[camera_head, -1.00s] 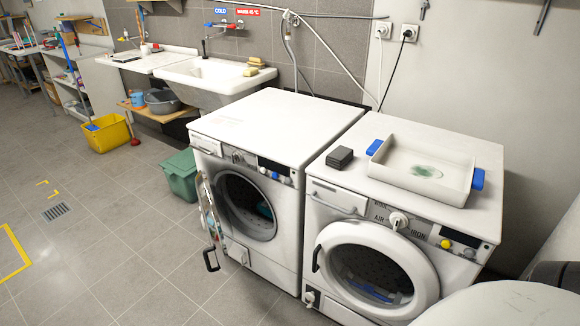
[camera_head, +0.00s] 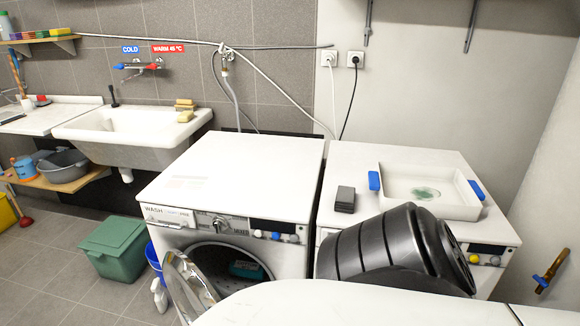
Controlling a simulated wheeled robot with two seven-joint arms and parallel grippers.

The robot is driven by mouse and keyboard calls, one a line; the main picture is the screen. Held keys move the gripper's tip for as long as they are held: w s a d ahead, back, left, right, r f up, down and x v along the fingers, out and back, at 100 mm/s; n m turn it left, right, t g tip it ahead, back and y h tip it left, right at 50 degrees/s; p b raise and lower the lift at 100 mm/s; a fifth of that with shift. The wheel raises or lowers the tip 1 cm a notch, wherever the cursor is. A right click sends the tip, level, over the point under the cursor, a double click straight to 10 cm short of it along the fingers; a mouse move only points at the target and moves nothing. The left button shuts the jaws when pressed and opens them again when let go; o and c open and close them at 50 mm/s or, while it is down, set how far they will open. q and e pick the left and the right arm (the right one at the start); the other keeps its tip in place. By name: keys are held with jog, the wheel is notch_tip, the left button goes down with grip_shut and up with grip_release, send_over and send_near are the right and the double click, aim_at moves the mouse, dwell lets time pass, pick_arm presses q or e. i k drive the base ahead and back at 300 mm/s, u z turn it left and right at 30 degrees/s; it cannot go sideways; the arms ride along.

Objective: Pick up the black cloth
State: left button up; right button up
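The black cloth (camera_head: 345,199) looks like a small, dark grey folded block. It lies flat on top of the right-hand white machine (camera_head: 345,161), near its left edge and left of a white tray. Neither of my grippers shows in this view. A black ribbed part, which seems to be my own arm, crosses in front of the right machine just below the cloth and hides much of its front. The cloth itself is uncovered, and nothing is seen touching it.
The white tray (camera_head: 393,204) with blue handles holds a greenish patch. The left washing machine (camera_head: 255,160) has a clear top and its round door (camera_head: 190,285) stands open. A green bin (camera_head: 113,248) stands left of it. A sink (camera_head: 130,125) is at the back left.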

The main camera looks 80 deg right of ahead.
aim_at(344, 202)
jog(key=z, duration=0.7)
jog(key=i, duration=1.1)
jog(key=z, duration=1.2)
